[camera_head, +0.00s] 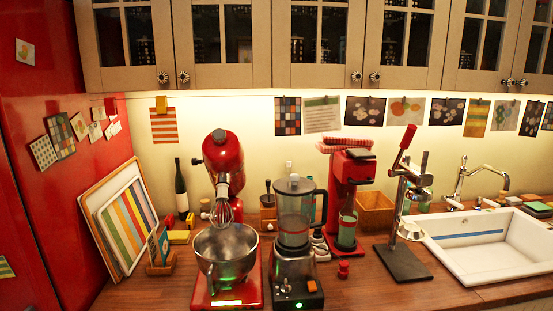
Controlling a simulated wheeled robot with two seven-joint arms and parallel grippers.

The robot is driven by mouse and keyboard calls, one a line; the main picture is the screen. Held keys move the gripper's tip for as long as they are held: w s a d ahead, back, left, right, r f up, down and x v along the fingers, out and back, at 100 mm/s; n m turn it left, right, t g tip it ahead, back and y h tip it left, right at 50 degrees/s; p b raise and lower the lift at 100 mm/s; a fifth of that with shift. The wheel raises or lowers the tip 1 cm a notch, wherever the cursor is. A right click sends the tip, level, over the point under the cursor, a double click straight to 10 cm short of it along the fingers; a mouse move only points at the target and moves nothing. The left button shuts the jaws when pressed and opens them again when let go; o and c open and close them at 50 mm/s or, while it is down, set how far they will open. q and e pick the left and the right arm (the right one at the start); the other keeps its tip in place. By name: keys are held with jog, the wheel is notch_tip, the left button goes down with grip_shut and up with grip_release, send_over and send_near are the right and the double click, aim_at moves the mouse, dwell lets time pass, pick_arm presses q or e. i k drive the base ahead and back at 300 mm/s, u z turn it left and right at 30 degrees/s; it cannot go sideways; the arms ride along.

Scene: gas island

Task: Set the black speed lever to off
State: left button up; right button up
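The red stand mixer (223,158) stands on the wooden counter left of centre. Its head is tilted up, with a wire whisk (223,207) hanging over a steel bowl (226,252). A lit greenish-yellow strip (226,302) shows at the front of its red base. A small dark part (219,135) shows on the head, but I cannot tell whether it is the black speed lever, nor the lever's setting. Neither of my grippers is in view.
A blender (294,240) with a green light stands close right of the mixer. Beyond it are a red machine with a bottle (347,195), a lever press (404,205) and a white sink (490,245). Striped boards (122,222) lean at left. Cabinets (230,45) hang above.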

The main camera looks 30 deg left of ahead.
aim_at(195, 161)
jog(key=z, duration=1.55)
jog(key=k, duration=1.6)
jog(key=u, duration=2.3)
